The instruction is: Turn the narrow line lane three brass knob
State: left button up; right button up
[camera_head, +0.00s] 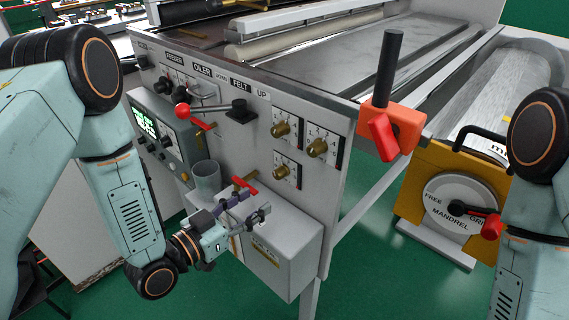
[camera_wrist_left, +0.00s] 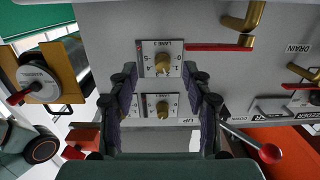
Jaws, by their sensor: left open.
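Three brass knobs on white scale plates sit on the grey end panel. The lower knob (camera_head: 282,172) shows in the left wrist view (camera_wrist_left: 162,64), under a label that seems to read LANE 3. The upper-left knob (camera_head: 281,129) also shows in the wrist view (camera_wrist_left: 162,109). The right knob (camera_head: 317,147) is seen in the head view. My left gripper (camera_head: 254,206) is open and empty, below and in front of the lower knob. In the wrist view its fingers (camera_wrist_left: 161,75) stand either side of the lower knob's plate, seemingly short of the panel. My right gripper is out of view.
A red-handled brass valve (camera_head: 243,183) and a grey cup (camera_head: 206,178) are close to my left gripper. A grey box (camera_head: 285,250) sits below it. A lever with a red ball (camera_head: 183,111) sticks out above. A yellow mandrel unit (camera_head: 420,196) stands right.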

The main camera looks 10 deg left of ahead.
aim_at(276, 176)
pick_arm(q)
jog(key=shift+w+a+r+t+h, duration=0.15)
jog(key=shift+w+r, duration=0.1)
jog(key=shift+r, duration=0.3)
jog(key=shift+w+d+r+t+h, duration=0.15)
jog(key=shift+w+r, duration=0.1)
jog(key=shift+r, duration=0.25)
jog(key=shift+b+x, duration=0.35)
jog(key=shift+x, duration=3.3)
jog(key=shift+s+a, duration=0.1)
jog(key=shift+s, duration=0.05)
jog(key=c, duration=0.4)
grip_shut()
